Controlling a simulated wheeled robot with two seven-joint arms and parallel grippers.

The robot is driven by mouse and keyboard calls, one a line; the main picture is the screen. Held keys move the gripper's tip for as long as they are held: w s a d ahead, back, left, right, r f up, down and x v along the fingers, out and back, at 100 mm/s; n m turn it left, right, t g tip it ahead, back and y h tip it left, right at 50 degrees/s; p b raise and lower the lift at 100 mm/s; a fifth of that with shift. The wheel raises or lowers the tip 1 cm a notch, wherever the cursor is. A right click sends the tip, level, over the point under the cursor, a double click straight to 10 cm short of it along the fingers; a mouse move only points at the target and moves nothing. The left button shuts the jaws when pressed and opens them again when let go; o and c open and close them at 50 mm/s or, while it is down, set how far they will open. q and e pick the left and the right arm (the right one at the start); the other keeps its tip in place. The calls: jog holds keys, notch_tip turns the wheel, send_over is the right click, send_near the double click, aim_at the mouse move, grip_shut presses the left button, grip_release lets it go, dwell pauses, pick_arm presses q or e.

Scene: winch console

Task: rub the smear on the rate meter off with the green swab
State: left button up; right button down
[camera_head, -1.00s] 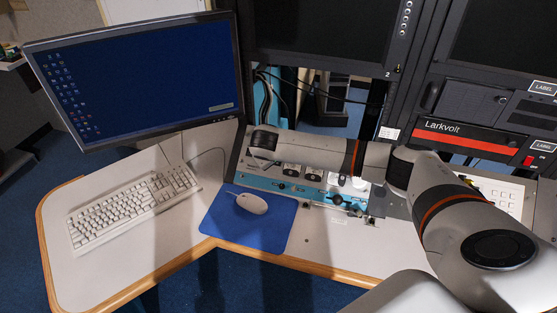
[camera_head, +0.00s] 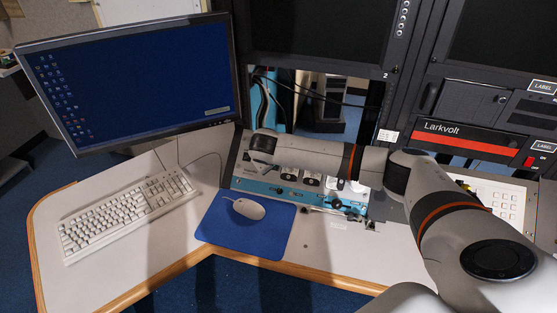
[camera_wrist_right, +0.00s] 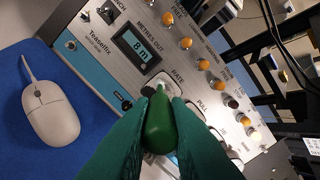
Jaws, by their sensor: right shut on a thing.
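The green swab (camera_wrist_right: 160,128) is held between the green fingers of my right gripper (camera_wrist_right: 161,108), which is shut on it in the right wrist view. Its narrow end points at the rate meter (camera_wrist_right: 173,87), a small dial under the word RATE on the console panel. The swab and fingers cover much of that dial. I cannot make out the smear or tell whether the tip touches the dial. In the head view my right arm reaches left over the console (camera_head: 262,187), and its gripper cannot be made out. My left gripper is not in view.
A digital display (camera_wrist_right: 136,43) and a row of orange knobs (camera_wrist_right: 186,43) sit near the meters. A white mouse (camera_head: 249,208) lies on a blue mat (camera_head: 222,232), with a keyboard (camera_head: 125,215) further left. A monitor (camera_head: 135,85) stands behind. Bare desk lies in front.

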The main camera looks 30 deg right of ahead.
jog(key=shift+w+d+f, duration=0.3)
jog(key=shift+f, duration=0.25)
dwell(0.8)
jog(key=shift+s+d+p, duration=0.3)
jog(key=shift+s+p, duration=0.05)
jog(key=shift+p, duration=0.15)
jog(key=shift+r, duration=0.1)
jog(key=shift+s+d+p, duration=0.3)
jog(key=shift+s+p, duration=0.05)
jog(key=shift+p, duration=0.15)
dwell(0.3)
